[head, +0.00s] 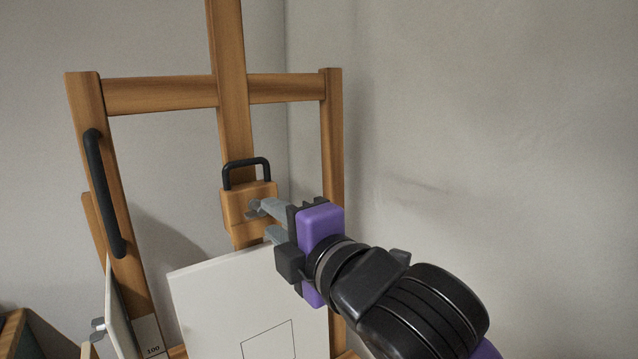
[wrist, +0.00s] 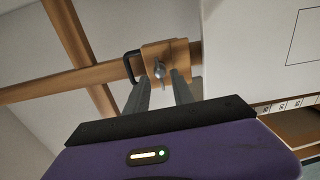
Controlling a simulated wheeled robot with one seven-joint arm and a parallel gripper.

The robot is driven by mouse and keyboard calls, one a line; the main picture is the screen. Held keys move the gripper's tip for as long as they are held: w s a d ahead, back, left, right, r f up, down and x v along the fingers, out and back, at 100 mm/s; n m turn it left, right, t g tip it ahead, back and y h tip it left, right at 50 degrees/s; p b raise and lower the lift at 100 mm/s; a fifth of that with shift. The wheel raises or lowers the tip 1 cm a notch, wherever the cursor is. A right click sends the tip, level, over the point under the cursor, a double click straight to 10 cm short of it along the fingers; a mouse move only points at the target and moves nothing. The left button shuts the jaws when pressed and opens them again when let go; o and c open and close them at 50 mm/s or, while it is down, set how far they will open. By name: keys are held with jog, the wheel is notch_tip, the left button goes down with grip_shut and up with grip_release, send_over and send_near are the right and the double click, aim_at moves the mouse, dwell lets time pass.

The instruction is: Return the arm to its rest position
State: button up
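My gripper (head: 264,220) is at the end of my arm, in front of a wooden easel (head: 230,60). Its two grey fingers point at the easel's wooden clamp block (head: 234,196), which has a black handle on top and a metal wing knob (wrist: 159,70). In the wrist view the fingers (wrist: 159,88) are spread apart with a gap between them, and the knob shows in line with that gap. The gripper looks empty. Whether the fingertips touch the knob or block is unclear.
A white canvas (head: 215,295) with a drawn square stands on the easel just below my gripper. A black handle (head: 104,192) is on the easel's left post. A thin white panel (head: 118,310) is at lower left. Grey walls are behind; the right side looks clear.

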jog(key=shift+x, duration=1.2)
jog(key=shift+a, duration=0.1)
